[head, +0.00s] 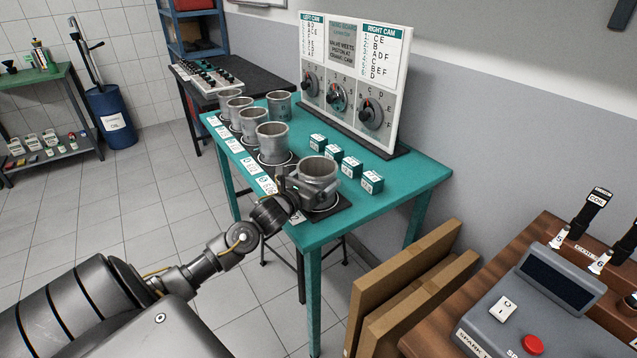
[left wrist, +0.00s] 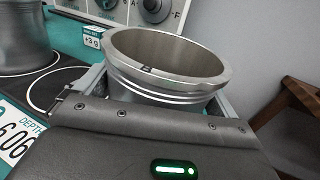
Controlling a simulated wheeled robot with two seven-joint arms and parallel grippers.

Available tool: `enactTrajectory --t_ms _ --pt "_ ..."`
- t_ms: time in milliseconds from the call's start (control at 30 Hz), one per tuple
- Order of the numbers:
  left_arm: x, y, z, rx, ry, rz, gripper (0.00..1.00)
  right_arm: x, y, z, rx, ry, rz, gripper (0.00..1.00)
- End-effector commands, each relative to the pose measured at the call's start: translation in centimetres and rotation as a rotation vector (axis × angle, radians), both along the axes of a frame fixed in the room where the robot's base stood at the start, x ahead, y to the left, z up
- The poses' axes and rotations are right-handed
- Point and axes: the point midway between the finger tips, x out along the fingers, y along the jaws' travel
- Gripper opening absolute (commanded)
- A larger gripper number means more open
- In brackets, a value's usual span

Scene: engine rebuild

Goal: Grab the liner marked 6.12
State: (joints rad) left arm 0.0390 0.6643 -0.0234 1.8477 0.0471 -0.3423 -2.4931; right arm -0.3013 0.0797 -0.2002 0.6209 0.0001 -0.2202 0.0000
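Several grey metal liners stand in a row on the teal table. My left gripper (head: 318,190) is at the nearest liner (head: 318,167), at the table's front end. I can read no 6.12 marking. A card (left wrist: 15,132) reading "DEPTH" and 6.06 lies left of the gripper, by a white ring on the black mat. My right gripper is out of view.
Another liner (head: 272,143) stands beyond the gripped one, and one (head: 279,106) stands apart towards the back. Small teal boxes (head: 351,166) line the table's right side. A dial board (head: 345,85) stands behind them. Cardboard panels (head: 415,290) lean at the lower right.

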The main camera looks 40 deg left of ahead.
Motion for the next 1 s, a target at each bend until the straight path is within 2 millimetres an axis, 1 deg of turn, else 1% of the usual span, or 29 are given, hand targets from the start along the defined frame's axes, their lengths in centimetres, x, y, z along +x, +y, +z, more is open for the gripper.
enactTrajectory --t_ms 133,367,467,567,833,867,900,1000 --pt "0.0 0.0 0.1 0.0 -0.003 0.0 0.6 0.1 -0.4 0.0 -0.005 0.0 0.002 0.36" --pt "0.0 0.0 0.6 0.001 -0.004 0.0 0.6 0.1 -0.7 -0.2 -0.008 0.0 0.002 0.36" --pt "0.0 0.0 1.5 0.002 -0.005 -0.001 0.6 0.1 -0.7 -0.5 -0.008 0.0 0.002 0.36" --pt "0.0 0.0 3.2 0.006 -0.009 -0.002 0.6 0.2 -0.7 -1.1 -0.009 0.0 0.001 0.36" --pt "-5.5 -0.3 9.5 0.008 -0.005 -0.004 0.6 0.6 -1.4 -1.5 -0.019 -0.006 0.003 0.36" --pt "-6.4 -0.3 9.4 0.007 0.001 -0.004 0.6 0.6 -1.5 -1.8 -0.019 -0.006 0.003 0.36" --pt "-7.5 -0.4 9.8 0.006 0.001 -0.005 0.59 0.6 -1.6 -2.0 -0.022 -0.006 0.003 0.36" --pt "-9.6 -0.5 10.9 0.005 0.001 -0.004 0.59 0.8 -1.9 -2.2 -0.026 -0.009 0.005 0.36"
